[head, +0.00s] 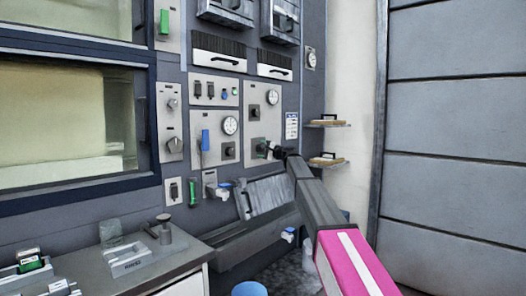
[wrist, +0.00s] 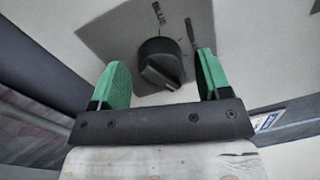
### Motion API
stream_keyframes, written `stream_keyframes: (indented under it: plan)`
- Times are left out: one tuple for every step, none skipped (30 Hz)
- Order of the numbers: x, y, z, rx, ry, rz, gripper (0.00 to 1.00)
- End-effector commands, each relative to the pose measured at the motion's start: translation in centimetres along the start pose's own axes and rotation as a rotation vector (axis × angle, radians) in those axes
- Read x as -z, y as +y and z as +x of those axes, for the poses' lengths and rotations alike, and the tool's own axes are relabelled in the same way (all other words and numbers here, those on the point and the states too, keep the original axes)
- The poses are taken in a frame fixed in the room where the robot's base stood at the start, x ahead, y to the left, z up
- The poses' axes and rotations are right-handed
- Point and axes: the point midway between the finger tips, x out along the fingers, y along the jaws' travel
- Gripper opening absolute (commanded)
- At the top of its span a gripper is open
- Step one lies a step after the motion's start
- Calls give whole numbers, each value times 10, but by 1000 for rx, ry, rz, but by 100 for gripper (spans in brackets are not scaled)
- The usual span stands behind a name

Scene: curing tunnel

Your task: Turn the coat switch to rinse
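In the wrist view a dark round rotary switch (wrist: 158,60) with a raised grip bar sits on a grey plate (wrist: 104,36). The bar slants from upper left to lower right. Short markings stand above the switch and at its upper right; one looks like "BLUE", the other is too blurred to read. I cannot read the switch's name. My gripper (wrist: 162,66) is open, one green finger on each side of the switch, with gaps showing. In the head view my gripper (head: 265,148) is at the lower part of a gauge panel (head: 251,127), hiding the switch there.
A second gauge panel (head: 213,151) with a blue handle and a dark knob is just left. Two small shelves (head: 331,124) stick out at the right. A counter (head: 135,272) stands at the lower left.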

Motion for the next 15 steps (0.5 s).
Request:
stream_keyframes:
  plan:
    - [0,0,0,0,0,0,70]
    - [0,0,0,0,0,0,70]
    - [0,0,0,0,0,-1,70]
    - [0,0,0,0,0,-1,70]
    - [0,0,-1,0,0,-1,70]
    - [0,0,-2,0,0,-1,70]
    - [0,0,-3,0,0,-1,70]
    - [0,0,-5,0,0,-1,70]
    - [0,0,-8,0,0,-1,70]
    - [0,0,-11,0,0,-1,70]
    - [-1,0,-14,0,0,-1,70]
    - [-1,0,-19,1,1,-1,70]
    - [-1,0,-23,1,1,-1,70]
    - [-2,0,-27,1,1,-1,70]
    - [-2,0,-34,1,1,-1,70]
